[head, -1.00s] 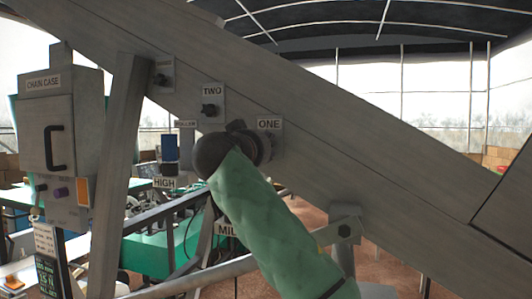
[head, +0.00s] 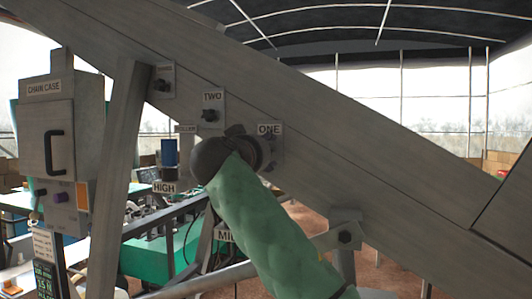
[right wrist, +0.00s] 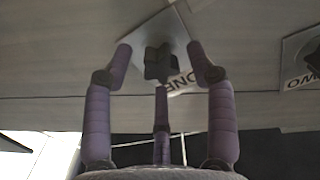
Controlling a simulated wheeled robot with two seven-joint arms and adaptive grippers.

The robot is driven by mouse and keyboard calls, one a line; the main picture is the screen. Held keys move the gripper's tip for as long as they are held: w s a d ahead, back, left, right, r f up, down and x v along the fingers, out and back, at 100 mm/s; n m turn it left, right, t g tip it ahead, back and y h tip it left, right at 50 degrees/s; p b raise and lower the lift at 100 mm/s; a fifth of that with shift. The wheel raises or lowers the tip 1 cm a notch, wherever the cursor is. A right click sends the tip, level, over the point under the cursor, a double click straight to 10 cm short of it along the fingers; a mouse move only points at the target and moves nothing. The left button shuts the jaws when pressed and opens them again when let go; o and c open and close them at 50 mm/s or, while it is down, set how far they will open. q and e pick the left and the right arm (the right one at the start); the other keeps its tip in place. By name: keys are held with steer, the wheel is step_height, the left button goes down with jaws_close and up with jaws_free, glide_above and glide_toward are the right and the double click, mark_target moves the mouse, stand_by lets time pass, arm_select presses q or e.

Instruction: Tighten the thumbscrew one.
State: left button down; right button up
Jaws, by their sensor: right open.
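Thumbscrew one is a dark lobed knob (right wrist: 158,63) on a pale plate under the label ONE (head: 269,129), on the sloping grey beam (head: 330,160). In the head view my right gripper (head: 240,146) is in front of that plate and hides most of the knob. In the right wrist view the open fingers of my right gripper (right wrist: 160,65) stand on both sides of the knob, with a third finger below it. I see a gap between the fingers and the knob. My left gripper is not in view.
Thumbscrew two (head: 209,115) sits up the beam to the left, with another knob (head: 161,84) beyond it. A chain case box (head: 46,135) stands at the left. A blue part (head: 170,152) is above the HIGH label. A bolt bracket (head: 345,237) is below the beam.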

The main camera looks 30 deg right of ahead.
steer(key=b+v, duration=0.1)
steer(key=v, duration=0.2)
steer(key=shift+s+a, duration=0.25)
stand_by(0.4)
steer(key=n+p, duration=0.6)
steer(key=n, duration=0.6)
steer(key=shift+d, duration=0.1)
steer(key=shift+p+x, duration=0.7)
steer(key=shift+x, duration=1.35)
